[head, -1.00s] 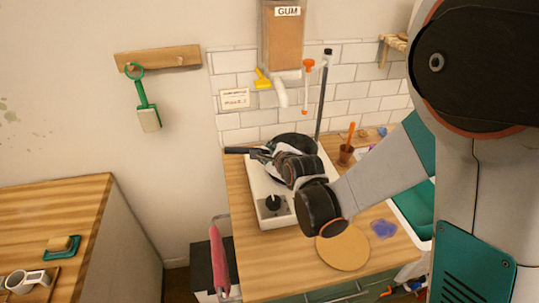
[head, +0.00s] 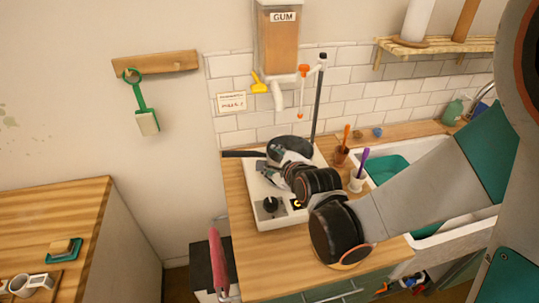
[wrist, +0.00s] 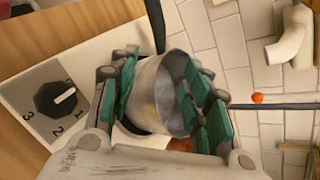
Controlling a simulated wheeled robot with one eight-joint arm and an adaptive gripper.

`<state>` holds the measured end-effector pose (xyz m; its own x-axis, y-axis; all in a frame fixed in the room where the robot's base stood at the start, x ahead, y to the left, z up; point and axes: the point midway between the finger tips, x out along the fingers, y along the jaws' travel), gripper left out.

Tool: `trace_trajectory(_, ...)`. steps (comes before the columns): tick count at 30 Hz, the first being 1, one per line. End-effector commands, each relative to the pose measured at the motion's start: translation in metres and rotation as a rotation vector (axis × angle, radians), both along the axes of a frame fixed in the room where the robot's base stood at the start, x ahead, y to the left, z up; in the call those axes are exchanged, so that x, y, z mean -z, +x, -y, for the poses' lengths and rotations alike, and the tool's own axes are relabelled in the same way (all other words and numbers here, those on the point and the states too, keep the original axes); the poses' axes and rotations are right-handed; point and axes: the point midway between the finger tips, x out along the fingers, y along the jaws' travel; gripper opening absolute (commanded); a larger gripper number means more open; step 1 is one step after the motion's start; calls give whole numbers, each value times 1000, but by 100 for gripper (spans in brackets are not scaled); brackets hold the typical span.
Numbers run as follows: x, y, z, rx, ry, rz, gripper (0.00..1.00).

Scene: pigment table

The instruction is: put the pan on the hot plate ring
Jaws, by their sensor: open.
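The pan is over the back of the white hot plate (head: 258,190). In the head view its dark handle (head: 240,154) points left, and my gripper (head: 284,160) hides part of its body. In the wrist view the grey metal pan (wrist: 155,95) lies between the teal finger pads of my gripper (wrist: 165,100), which is open around it. Whether the pads touch it is unclear. A dark round edge (wrist: 128,127) shows beside the pan's base, perhaps the hot plate ring. Whether the pan rests flat on the ring cannot be seen.
The hot plate's knob (head: 270,205) is at its front. A black upright pole (head: 320,100) and the GUM dispenser (head: 278,50) are behind. Cups with brushes (head: 357,180) and a sink (head: 430,160) are to the right. Bare counter (head: 250,265) lies in front.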

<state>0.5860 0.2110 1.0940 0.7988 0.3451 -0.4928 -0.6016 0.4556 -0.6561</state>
Motion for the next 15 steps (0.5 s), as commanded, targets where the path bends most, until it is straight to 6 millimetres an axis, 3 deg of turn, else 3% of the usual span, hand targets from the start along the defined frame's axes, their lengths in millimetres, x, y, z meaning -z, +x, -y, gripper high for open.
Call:
trace_trajectory(6,-16,-24,10,0,0,0,44)
trace_trajectory(15,-18,-30,12,-1,1,0,44)
